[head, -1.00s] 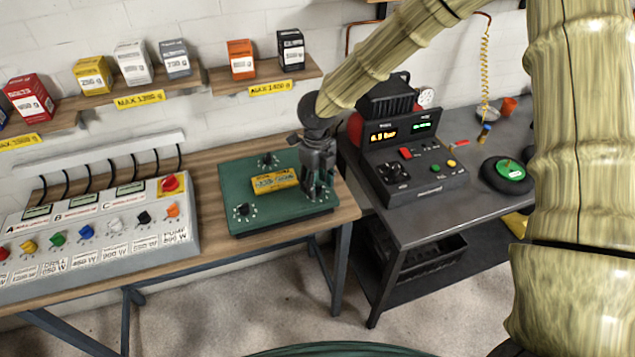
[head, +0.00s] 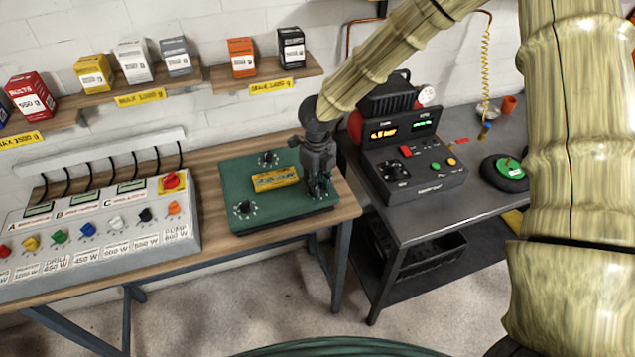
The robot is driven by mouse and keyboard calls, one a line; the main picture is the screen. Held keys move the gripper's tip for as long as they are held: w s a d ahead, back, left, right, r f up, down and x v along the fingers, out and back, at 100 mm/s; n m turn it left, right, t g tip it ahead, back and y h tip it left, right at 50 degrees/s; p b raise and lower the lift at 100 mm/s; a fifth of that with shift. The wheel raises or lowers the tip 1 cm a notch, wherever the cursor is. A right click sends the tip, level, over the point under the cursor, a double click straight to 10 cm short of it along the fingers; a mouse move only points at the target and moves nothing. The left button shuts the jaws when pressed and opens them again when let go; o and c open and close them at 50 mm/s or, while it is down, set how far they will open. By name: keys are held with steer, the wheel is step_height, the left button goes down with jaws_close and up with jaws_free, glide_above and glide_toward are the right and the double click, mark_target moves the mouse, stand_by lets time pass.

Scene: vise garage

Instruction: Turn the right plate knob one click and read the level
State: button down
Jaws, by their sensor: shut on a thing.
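A green plate (head: 285,213) lies on the wooden bench, with a yellow label block (head: 275,179) in its middle. One black knob (head: 268,158) is at the plate's back and another knob (head: 244,209) is at its front left, each with white marks around it. My gripper (head: 319,190) points down over the right side of the plate and is shut on the right plate knob, which the fingers mostly hide. The knob's pointer cannot be made out. The yellow label's text is too small to read.
A grey switch panel (head: 120,243) with coloured knobs stands left of the plate. A dark console (head: 428,185) with two lit displays stands on the metal table at right. Shelves with boxes (head: 241,62) hang on the wall behind.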

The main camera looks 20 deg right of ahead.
steer(key=shift+r, duration=0.1)
steer(key=n+p, duration=0.3)
steer(key=p, duration=0.1)
steer(key=shift+r+n, duration=0.15)
steer(key=shift+n, duration=0.15)
steer(key=shift+f+n+p, duration=0.2)
steer(key=shift+n+p, duration=1.7)
steer(key=shift+n, duration=0.1)
steer(key=c, duration=1.2)
jaws_free()
step_height(320, 180, up, 12)
steer(key=shift+f, duration=0.1)
steer(key=shift+d, duration=0.1)
